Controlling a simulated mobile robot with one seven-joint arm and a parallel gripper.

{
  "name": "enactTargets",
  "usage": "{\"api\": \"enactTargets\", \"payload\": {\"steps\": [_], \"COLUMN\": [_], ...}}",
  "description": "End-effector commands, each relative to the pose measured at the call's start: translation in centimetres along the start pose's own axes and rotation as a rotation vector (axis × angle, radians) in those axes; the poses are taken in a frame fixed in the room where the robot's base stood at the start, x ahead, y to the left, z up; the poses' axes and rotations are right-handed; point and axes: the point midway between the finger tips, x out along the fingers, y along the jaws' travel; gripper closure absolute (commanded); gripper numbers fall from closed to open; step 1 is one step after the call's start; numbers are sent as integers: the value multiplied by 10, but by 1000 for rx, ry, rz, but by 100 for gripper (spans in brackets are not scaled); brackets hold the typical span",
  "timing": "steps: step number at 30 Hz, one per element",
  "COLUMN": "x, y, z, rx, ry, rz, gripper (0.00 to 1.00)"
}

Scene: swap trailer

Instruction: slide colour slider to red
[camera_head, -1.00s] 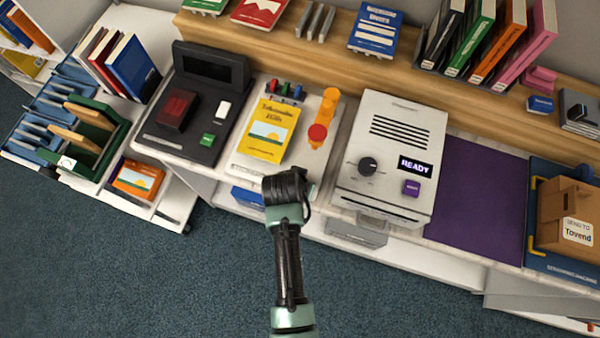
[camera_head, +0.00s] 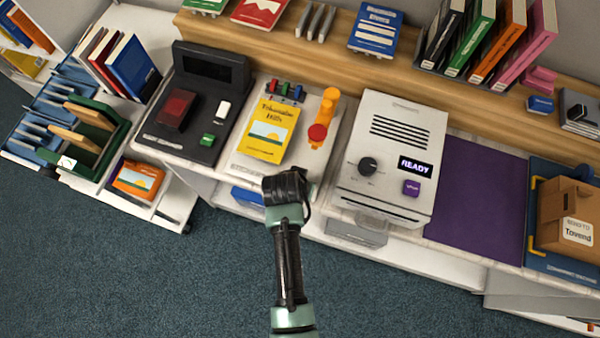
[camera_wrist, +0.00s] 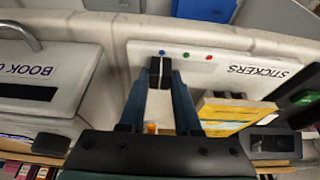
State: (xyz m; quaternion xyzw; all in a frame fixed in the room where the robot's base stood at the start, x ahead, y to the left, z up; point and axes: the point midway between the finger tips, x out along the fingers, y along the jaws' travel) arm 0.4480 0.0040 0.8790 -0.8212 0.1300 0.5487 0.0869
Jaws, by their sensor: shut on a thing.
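The colour slider's black knob (camera_wrist: 160,68), with a white line on it, shows in the wrist view on a white panel labelled STICKERS. It sits beside the blue dot (camera_wrist: 161,52). A green dot (camera_wrist: 186,55) and the red dot (camera_wrist: 208,57) lie in a row to the right of the blue one in that view. My gripper (camera_wrist: 161,84) has its two fingers shut on the knob, one on each side. In the head view my wrist hides the slider, and my gripper's fingertips do not show at the counter's front edge.
In the wrist view a yellow book (camera_wrist: 238,108) stands right of my fingers, and a panel with a handle (camera_wrist: 40,85) is at left. In the head view the yellow book (camera_head: 268,130), the sticker levers and a white machine (camera_head: 390,150) stand around my wrist.

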Motion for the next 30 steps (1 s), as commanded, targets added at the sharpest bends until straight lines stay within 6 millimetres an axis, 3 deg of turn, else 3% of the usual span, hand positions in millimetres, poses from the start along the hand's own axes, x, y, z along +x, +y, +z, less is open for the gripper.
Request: {"api": "enactTargets", "payload": {"steps": [2, 12, 22, 23, 27, 30], "x": [0, 1, 0, 0, 0, 0], "y": [-3, -61, -66, -67, -66, -66], "z": [0, 0, 0, 0, 0, 0], "rx": [-1, -3, -1, -1, -1, -1], "ry": [-1, 0, 0, 0, 1, 0], "rz": [-1, -2, -5, -5, -4, -3], "gripper": [100, 100, 100, 65, 40, 38]}}
